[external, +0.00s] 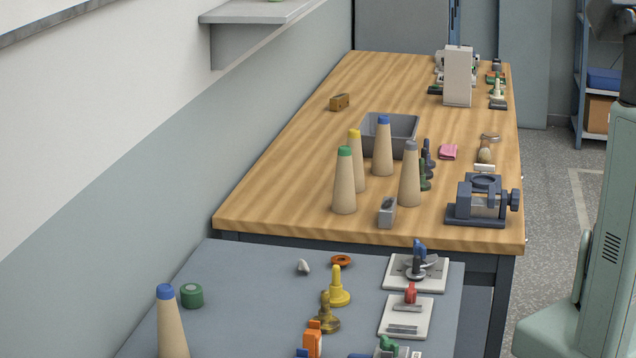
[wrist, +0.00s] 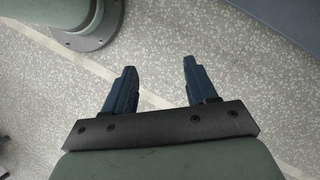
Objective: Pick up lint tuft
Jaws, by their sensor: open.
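A small whitish tuft (external: 303,266), which looks like the lint tuft, lies on the grey-blue surface (external: 245,290) in the front of the external view. It is left of an orange ring (external: 341,260) and apart from it. My gripper (wrist: 159,66) shows only in the wrist view. Its two dark blue fingers are spread apart with nothing between them, above the speckled floor. The tuft is not in the wrist view, and my gripper is outside the external view.
Near the tuft stand a yellow peg-shaped piece (external: 338,290), a green spool (external: 191,296) and a blue-topped cone (external: 171,325). White plates with fixtures (external: 405,318) are to the right. Behind is a wooden table (external: 290,170) with several cones and a grey bin (external: 405,130).

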